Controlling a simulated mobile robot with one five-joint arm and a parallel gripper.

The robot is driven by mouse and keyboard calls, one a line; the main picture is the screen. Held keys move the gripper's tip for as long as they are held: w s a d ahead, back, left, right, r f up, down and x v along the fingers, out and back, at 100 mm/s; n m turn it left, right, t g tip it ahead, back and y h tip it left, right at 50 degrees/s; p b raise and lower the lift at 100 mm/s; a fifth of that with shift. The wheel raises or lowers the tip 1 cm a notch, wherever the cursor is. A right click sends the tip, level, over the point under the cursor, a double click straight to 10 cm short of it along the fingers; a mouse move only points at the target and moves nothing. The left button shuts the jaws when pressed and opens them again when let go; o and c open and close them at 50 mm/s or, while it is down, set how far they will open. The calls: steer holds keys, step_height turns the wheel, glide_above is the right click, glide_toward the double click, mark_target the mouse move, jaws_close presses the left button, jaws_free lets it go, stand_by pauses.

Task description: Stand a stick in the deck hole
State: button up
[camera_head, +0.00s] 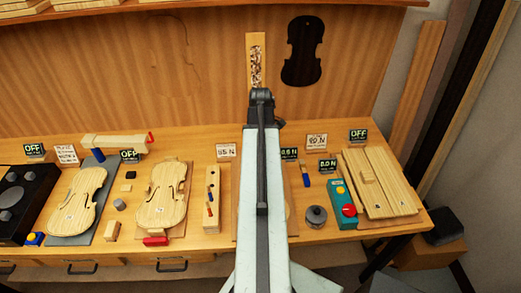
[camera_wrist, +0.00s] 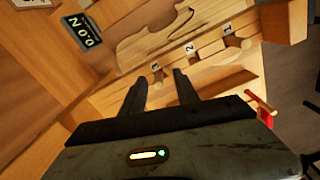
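In the wrist view my gripper (camera_wrist: 158,80) has two dark fingers apart, with nothing visible between them. Beyond them is a pale wooden plate with a curved outline (camera_wrist: 150,42), beside wooden parts with tags 1, 2 and 3 (camera_wrist: 188,47). In the head view my arm covers the bench middle, and my fingertips are hidden. A wooden block (camera_head: 211,222) left of the arm holds small sticks (camera_head: 209,197) with coloured ends. Two violin-shaped wooden bodies (camera_head: 78,203) (camera_head: 163,195) lie further left. I cannot make out a deck hole.
Right of the arm are a dark round knob (camera_head: 316,216), a teal box with a red button (camera_head: 344,206) and a wooden board (camera_head: 379,184). A dark violin template (camera_head: 303,51) hangs on the back panel. The wrist view shows a 0.0 N display (camera_wrist: 82,30) and a red piece (camera_wrist: 266,118).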

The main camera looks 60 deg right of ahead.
step_height(320, 180, up, 6)
steer(key=p, duration=0.5)
steer(key=shift+r, duration=0.25)
steer(key=shift+f, duration=0.1)
